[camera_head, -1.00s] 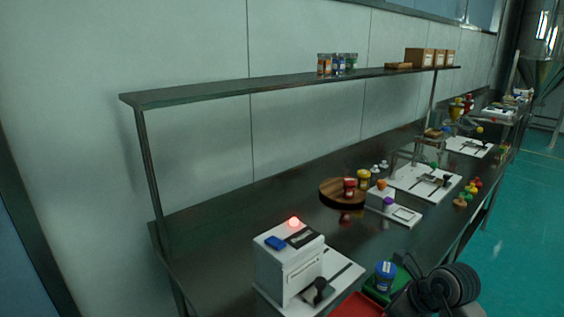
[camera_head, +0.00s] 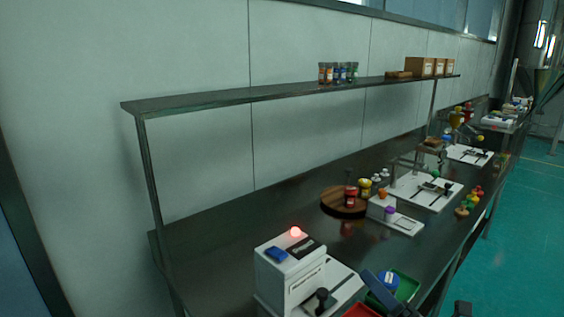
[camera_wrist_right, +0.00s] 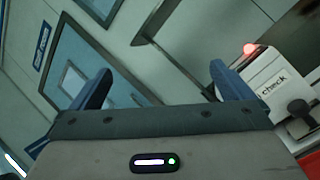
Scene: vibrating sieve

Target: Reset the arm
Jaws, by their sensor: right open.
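My right gripper (camera_head: 420,298) is at the bottom right of the head view, partly cut off by the frame's lower edge. In the right wrist view its two blue fingers (camera_wrist_right: 163,85) stand wide apart with nothing between them. It is near the front edge of the table, to the right of the white sieve machine (camera_head: 289,275). My left gripper is not in view.
A blue-lidded jar (camera_head: 388,280) is in a green tray (camera_head: 407,288); a red tray (camera_head: 362,311) is nearby. A shelf (camera_head: 230,97) spans above the dark table (camera_head: 225,235). The table's left part is clear.

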